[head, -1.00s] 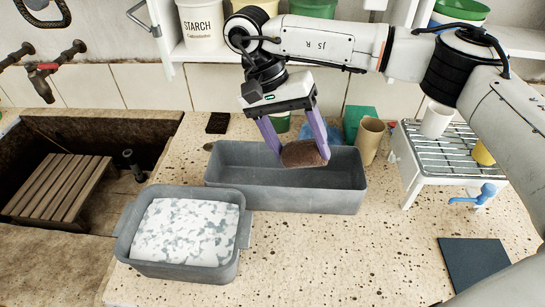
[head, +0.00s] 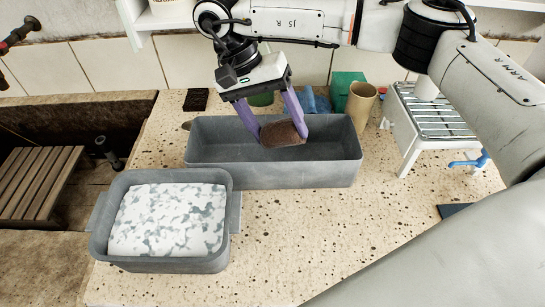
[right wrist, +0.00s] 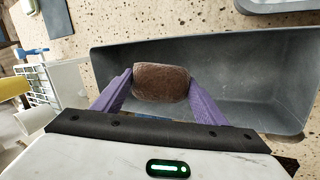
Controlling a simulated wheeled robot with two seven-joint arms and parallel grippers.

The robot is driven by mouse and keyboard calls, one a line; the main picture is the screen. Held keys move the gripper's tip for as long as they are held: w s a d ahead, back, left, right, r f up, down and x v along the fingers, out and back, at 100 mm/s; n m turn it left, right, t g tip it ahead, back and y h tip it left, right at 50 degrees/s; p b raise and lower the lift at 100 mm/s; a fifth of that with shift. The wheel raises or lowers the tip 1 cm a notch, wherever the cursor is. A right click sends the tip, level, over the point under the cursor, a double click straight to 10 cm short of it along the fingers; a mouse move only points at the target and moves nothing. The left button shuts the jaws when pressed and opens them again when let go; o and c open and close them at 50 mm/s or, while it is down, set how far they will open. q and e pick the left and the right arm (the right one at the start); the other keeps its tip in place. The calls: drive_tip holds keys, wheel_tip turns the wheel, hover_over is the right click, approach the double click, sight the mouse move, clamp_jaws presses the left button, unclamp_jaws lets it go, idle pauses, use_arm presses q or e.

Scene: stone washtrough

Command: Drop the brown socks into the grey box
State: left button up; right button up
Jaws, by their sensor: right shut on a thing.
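The brown socks (head: 283,134) are a rolled brown bundle between the purple fingers of my right gripper (head: 272,132). The gripper is shut on them. The long grey box (head: 270,177) stands on the speckled counter, and the socks hang over its opening, right of its middle. In the right wrist view the socks (right wrist: 161,83) sit between both fingertips, with the grey box (right wrist: 250,65) behind and below them. The box floor that shows is empty; the gripper hides part of the box. I cannot tell how far the socks are above the floor. My left gripper is not in view.
A second grey tub (head: 165,263) with a grey-and-white patterned bundle (head: 168,220) stands at front left. A tan cup (head: 361,104) and a green block (head: 345,90) stand behind the box. A white rack (head: 432,115) is at right. A sunken basin (head: 60,150) lies left.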

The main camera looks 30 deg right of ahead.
drive_tip(key=o, duration=1.3)
drive_tip(key=shift+c, duration=0.2)
drive_tip(key=p+v, duration=0.1)
drive_tip(key=v, duration=0.9)
drive_tip(key=shift+r, duration=0.2)
drive_tip(key=shift+a, duration=0.1)
